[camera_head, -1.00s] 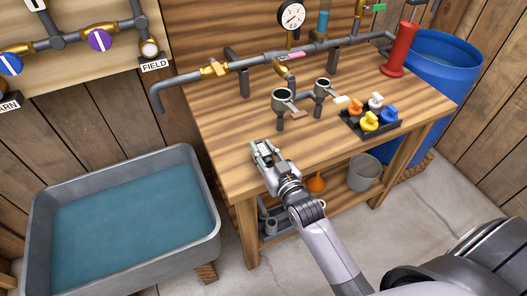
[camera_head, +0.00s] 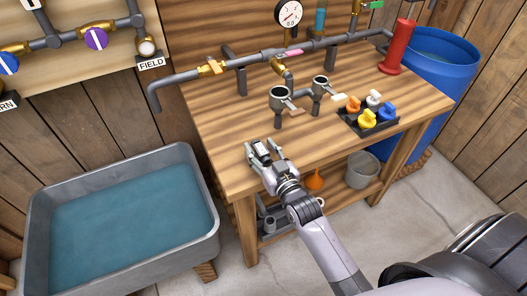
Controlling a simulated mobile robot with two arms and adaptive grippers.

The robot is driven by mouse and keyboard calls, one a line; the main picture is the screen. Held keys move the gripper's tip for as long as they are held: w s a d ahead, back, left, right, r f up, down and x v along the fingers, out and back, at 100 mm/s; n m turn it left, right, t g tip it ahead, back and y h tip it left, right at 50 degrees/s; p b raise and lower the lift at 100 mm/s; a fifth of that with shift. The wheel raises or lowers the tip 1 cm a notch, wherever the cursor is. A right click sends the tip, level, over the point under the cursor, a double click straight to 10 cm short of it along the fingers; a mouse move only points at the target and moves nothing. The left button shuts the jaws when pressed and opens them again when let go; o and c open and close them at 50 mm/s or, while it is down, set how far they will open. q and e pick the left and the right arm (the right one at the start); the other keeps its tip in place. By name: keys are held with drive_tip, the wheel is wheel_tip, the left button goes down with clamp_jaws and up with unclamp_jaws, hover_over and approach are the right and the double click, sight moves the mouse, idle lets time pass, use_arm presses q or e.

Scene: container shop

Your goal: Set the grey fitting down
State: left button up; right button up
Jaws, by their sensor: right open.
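The grey fitting (camera_head: 262,150) is a small dark piece with a paler end. It appears to rest on the wooden workbench (camera_head: 222,150) near its front left edge. My right gripper (camera_head: 264,147) is open around it, with one finger on each side and gaps showing between fingers and fitting. The fitting's lower part is hidden by the gripper. My left gripper is not in view.
Two grey cup-shaped holders (camera_head: 281,100) stand behind the gripper, under a pipe with a gauge (camera_head: 289,13). A black tray (camera_head: 385,128) of coloured valves sits to the right. A water trough (camera_head: 205,245) stands to the left. Bare wood surrounds the gripper.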

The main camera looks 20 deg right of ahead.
drive_tip(key=s, duration=1.2)
drive_tip(key=shift+d+r+b, duration=0.3)
drive_tip(key=shift+r, duration=0.15)
